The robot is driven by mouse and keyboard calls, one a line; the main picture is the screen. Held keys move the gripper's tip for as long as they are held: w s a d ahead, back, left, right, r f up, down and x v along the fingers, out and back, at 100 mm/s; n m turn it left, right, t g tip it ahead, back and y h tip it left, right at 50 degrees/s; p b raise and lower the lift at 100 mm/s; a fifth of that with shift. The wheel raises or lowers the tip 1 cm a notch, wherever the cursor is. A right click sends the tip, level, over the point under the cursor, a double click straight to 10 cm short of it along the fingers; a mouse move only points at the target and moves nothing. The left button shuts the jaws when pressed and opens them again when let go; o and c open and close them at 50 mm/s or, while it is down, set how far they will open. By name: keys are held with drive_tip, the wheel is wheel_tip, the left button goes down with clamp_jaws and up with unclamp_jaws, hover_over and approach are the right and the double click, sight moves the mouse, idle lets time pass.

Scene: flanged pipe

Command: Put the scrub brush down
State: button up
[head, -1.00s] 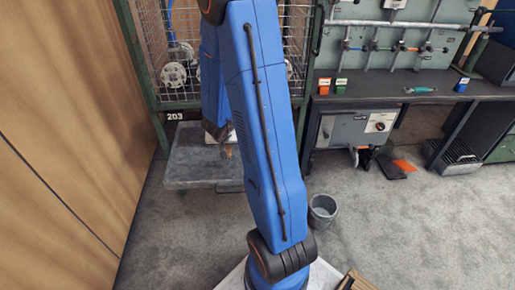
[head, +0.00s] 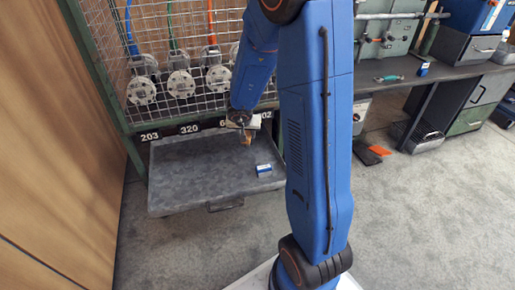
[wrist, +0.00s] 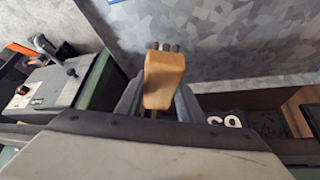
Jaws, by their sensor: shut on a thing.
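My gripper (wrist: 155,95) is shut on the scrub brush (wrist: 165,78), a wooden block of yellow-brown colour with its narrow end and several small dark tips pointing up in the wrist view. In the head view my gripper (head: 243,127) is small, and the brush (head: 246,138) shows just below it as an orange-brown patch. Both appear in front of the right back part of a grey tray (head: 185,185). I cannot tell how high the brush is above the tray.
A small blue and white box (head: 263,170) lies on the tray's right side. Behind stands a wire cage (head: 185,45) with flanged pipe ends and coloured hoses. A dark workbench (head: 440,72) is at the right. The tray's left and middle are bare.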

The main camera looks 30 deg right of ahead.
approach(250, 148)
drive_tip(key=s+a+f, duration=0.1)
drive_tip(key=s, duration=0.1)
drive_tip(key=s+a+f, duration=0.1)
drive_tip(key=s+f, duration=0.1)
drive_tip(key=shift+a, duration=0.4)
drive_tip(key=shift+w+d+f, duration=0.2)
drive_tip(key=shift+w+d, duration=0.25)
drive_tip(key=shift+w, duration=0.15)
drive_tip(key=shift+w+d+f, duration=0.2)
drive_tip(key=shift+w+d, duration=0.25)
drive_tip(key=shift+w, duration=0.1)
drive_tip(key=shift+w+d, duration=0.8)
drive_tip(key=shift+w, duration=0.2)
drive_tip(key=shift+w+d, duration=0.8)
drive_tip(key=shift+w, duration=0.2)
drive_tip(key=shift+f, duration=0.55)
drive_tip(key=shift+f, duration=0.15)
drive_tip(key=o, duration=1.3)
